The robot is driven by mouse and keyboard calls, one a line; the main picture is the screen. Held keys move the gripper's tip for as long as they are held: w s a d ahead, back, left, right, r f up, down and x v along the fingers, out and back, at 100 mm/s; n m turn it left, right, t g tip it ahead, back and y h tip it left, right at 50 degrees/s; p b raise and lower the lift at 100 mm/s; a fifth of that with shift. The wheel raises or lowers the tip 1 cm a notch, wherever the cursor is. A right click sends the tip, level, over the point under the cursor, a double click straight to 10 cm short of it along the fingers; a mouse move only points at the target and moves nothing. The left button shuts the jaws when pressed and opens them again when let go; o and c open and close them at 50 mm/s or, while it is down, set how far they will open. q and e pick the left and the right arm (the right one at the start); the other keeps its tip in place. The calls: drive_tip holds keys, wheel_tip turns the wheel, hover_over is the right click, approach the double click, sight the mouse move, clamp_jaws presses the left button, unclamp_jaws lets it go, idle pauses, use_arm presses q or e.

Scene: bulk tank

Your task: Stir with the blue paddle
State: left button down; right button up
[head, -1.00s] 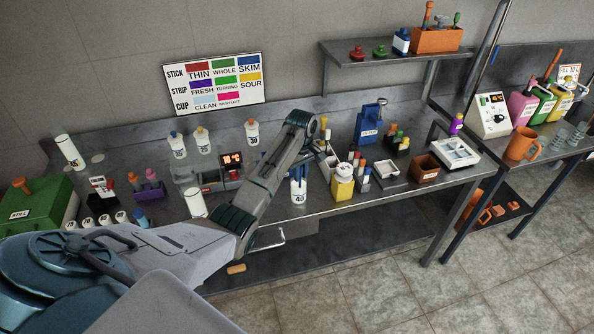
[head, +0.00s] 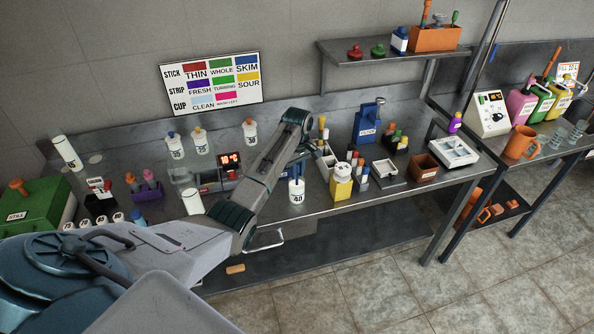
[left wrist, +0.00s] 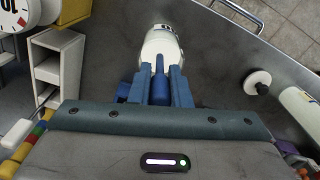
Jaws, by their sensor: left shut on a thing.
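The blue paddle (left wrist: 160,64) stands between the blue fingers of my left gripper (left wrist: 162,75) in the left wrist view. The gripper is shut on its handle. A white bottle-like cup (left wrist: 162,44) is right beyond the fingers, and the paddle's lower end is hidden there. In the head view the white cup marked 40 (head: 297,191) stands on the steel bench with the blue handle (head: 296,172) rising from its top. My left gripper (head: 298,168) is above it, partly hidden by my wrist. My right gripper is not in view.
A red-digit display (head: 230,160) stands left. A colour chart (head: 211,84) hangs on the wall.

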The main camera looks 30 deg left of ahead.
use_arm(q)
drive_tip(key=shift+r, duration=5.8)
drive_tip(key=shift+s, duration=0.1)
